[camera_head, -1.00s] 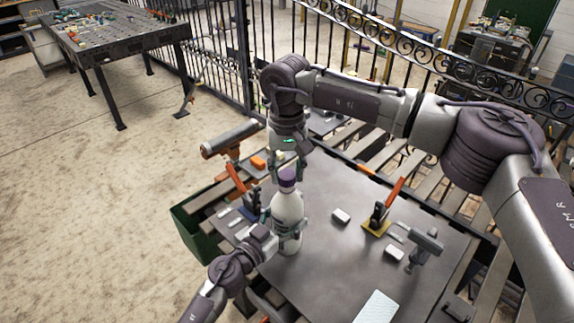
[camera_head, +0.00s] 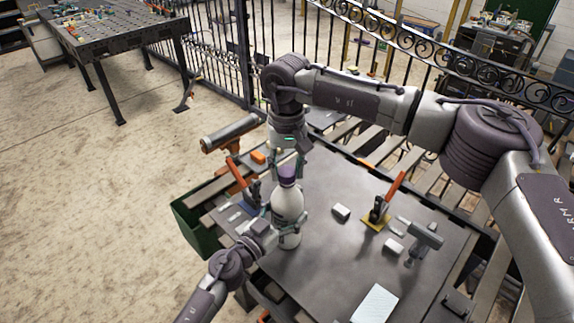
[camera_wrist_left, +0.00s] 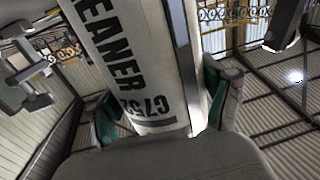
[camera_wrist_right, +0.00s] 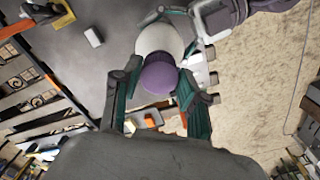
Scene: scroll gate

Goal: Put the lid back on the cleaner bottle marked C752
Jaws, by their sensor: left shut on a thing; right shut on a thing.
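The white cleaner bottle (camera_head: 289,208) stands near the left edge of the dark table, and looks slightly tilted in the head view. In the left wrist view the bottle (camera_wrist_left: 128,60) shows the print "CLEANER C752". My left gripper (camera_head: 279,222) is shut around its body from the left. The purple lid (camera_head: 287,174) is at the top of the bottle, under my right gripper (camera_head: 288,162). In the right wrist view the lid (camera_wrist_right: 159,76) is between the fingers, in line with the white bottle below. Whether it is seated on the neck I cannot tell.
On the table (camera_head: 330,262) are a white block (camera_head: 341,213), an orange-handled clamp (camera_head: 386,198), a grey tool (camera_head: 424,241) and a white sheet (camera_head: 374,304). A green bin (camera_head: 195,226) is at the left edge. A wrought-iron fence (camera_head: 400,45) stands behind.

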